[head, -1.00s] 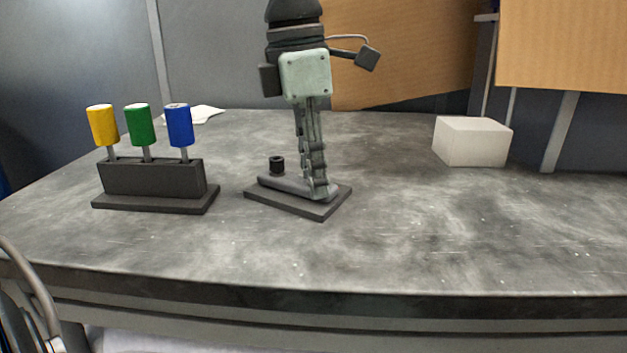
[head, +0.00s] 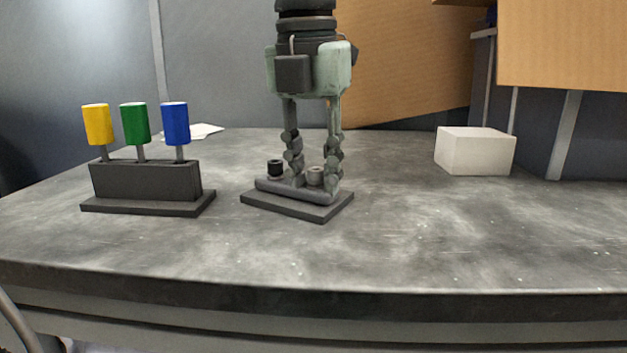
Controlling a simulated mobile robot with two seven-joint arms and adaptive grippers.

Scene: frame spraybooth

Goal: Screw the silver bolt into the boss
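My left gripper (head: 314,168) points straight down over a small fixture (head: 288,205) with a dark base plate and a raised grey bar. Its two fingers are spread, one on each side of a short grey round piece (head: 315,177) on the bar's right end. A gap shows between the piece and the fingers. This piece may be the silver bolt or its boss; I cannot tell which. A black round piece (head: 275,168) stands on the left end of the bar. My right gripper is not in view.
Left of the fixture, a dark rack (head: 146,181) holds yellow (head: 97,125), green (head: 135,124) and blue (head: 174,124) handled tools upright. A white block (head: 474,151) stands at the back right. The grey table (head: 440,235) is clear in front and to the right.

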